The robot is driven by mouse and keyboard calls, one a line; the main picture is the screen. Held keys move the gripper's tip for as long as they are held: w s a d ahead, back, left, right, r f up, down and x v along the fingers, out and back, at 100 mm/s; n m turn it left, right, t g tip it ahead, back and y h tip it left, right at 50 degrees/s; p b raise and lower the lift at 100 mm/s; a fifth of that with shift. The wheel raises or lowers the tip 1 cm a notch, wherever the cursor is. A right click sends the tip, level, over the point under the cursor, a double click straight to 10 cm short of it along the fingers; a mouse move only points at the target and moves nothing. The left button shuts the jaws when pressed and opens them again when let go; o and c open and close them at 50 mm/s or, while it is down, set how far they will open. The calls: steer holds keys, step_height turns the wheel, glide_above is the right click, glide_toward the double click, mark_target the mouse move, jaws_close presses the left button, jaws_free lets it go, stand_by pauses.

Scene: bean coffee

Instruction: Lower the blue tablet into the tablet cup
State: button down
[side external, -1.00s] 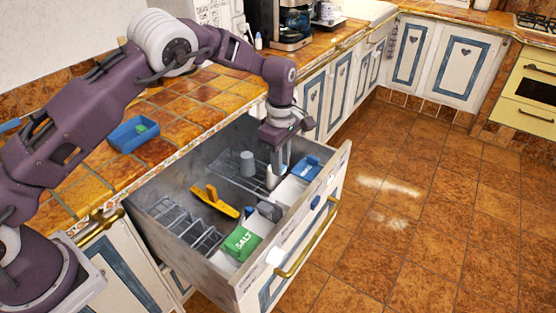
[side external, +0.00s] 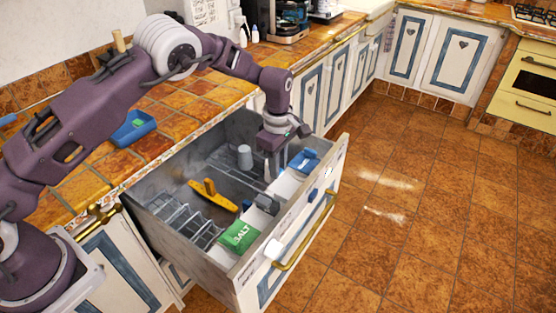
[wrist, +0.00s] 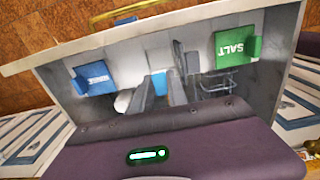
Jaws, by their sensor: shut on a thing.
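My gripper (side external: 274,168) is down inside the open drawer, near its front wall. In the wrist view my gripper (wrist: 162,90) is shut on the blue tablet (wrist: 160,82), a small blue piece between the two grey fingers. In the side view the tablet is not clearly visible. A white rounded thing (wrist: 122,101) lies just beside the left finger in the wrist view; I cannot tell whether it is the tablet cup. A grey cup-like thing (side external: 245,157) stands further back in the drawer. Whether the tablet touches anything below is hidden.
Near the drawer's front wall (side external: 318,187) are a blue packet (side external: 304,160), a grey block (side external: 267,203) and a green salt packet (side external: 239,236). A yellow-orange thing (side external: 210,194) and wire racks (side external: 180,221) lie deeper inside. A blue tray (side external: 133,128) is on the counter.

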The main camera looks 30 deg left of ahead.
glide_above(278, 193)
steer(key=s+d, duration=0.3)
steer(key=s, duration=0.1)
steer(key=shift+a+f, duration=0.15)
steer(key=shift+f, duration=5.1)
steer(key=shift+f, duration=2.3)
